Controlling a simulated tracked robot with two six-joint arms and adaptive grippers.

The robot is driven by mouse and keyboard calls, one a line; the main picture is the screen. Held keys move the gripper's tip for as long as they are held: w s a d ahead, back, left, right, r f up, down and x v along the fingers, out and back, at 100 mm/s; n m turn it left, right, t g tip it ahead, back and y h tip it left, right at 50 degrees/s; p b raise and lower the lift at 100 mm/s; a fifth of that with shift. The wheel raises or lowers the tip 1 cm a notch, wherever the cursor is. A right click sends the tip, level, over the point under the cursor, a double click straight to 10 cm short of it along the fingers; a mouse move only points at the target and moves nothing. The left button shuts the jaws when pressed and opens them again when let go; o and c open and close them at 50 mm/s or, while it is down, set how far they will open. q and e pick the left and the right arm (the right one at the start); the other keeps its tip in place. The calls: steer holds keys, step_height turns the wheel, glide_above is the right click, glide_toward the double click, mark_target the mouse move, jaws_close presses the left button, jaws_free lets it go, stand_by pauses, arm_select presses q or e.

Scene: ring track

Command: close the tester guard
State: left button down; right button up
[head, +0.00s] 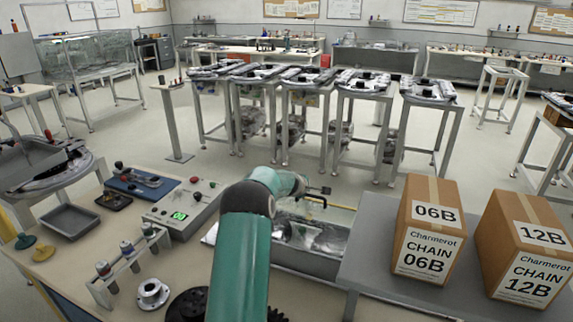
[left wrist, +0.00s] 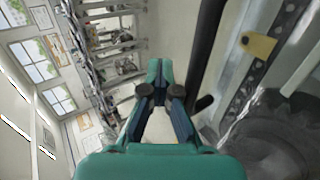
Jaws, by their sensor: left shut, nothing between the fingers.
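The tester (head: 310,262) is a long grey metal trough right of centre in the head view, partly behind my teal arm. A yellowish bar and a small dark handle (head: 326,191) show above its far side; they look like part of the raised guard, though its outline is hard to make out. My left gripper (left wrist: 160,70) shows in the left wrist view with its fingertips together and nothing between them. A black bar (left wrist: 206,45) runs just right of the fingers, apart from them in the picture. My right gripper is out of view.
A grey control box (head: 180,212) with a green display stands left of the arm. Two boxes, 06B (head: 430,228) and 12B (head: 525,245), stand on the grey table at right. A dark toothed wheel (left wrist: 275,135) and a yellow tab (left wrist: 258,45) lie right of the gripper.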

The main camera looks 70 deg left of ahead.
arm_select(q)
step_height(320, 180, up, 14)
steer(key=p, duration=0.7)
